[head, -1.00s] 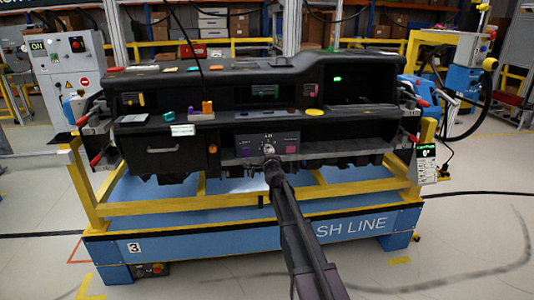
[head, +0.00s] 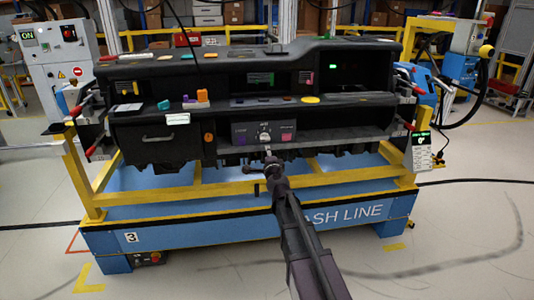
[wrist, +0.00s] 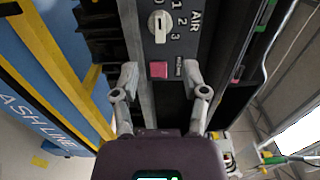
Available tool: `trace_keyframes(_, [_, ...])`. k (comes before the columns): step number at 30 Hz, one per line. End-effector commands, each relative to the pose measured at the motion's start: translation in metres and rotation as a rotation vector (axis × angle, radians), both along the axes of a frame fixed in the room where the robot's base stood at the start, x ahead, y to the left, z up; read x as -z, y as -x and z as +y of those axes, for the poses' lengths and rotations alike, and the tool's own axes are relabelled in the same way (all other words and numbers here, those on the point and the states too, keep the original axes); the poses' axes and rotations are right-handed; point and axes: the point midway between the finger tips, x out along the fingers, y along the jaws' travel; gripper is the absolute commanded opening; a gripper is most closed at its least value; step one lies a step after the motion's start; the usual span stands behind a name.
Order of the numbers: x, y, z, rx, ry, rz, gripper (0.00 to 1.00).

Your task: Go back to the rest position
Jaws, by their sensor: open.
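The black dashboard module (head: 230,77) sits on a yellow and blue stand. Its AIR panel (head: 250,132) has a pale rotary knob (head: 264,138), now in clear view, and a pink-red button (head: 287,136). My gripper (head: 268,158) is just below that panel, at the end of my dark arm. In the wrist view, my gripper (wrist: 160,75) is open and empty, its two grey fingers apart. The red button (wrist: 158,69) shows between the fingertips and the white knob (wrist: 158,27) beyond them.
The yellow frame rail (head: 230,190) runs below and behind my arm. Small coloured parts, such as an orange one (head: 202,95), lie on the dashboard ledge. A grey cabinet (head: 58,55) stands at the left. The floor (head: 470,235) is open at the right.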

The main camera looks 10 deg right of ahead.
Motion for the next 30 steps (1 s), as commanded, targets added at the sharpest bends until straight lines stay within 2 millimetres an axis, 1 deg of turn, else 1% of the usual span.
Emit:
trace_keyframes(11, [0.000, 0.000, 0.001, -0.003, 0.003, 0.000, 0.57])
trace_keyframes(14, [0.001, 0.003, 0.004, -0.024, 0.024, 0.003, 0.57])
trace_keyframes(17, [0.002, 0.009, 0.012, -0.069, 0.070, 0.010, 0.57])
trace_keyframes(20, [0.007, 0.018, 0.025, -0.140, 0.142, 0.027, 0.57])
trace_keyframes(23, [0.015, 0.032, 0.040, -0.237, 0.240, 0.054, 0.57])
trace_keyframes(26, [0.029, 0.050, 0.056, -0.347, 0.353, 0.098, 0.57])
trace_keyframes(30, [0.054, 0.080, 0.073, -0.501, 0.515, 0.183, 0.57])
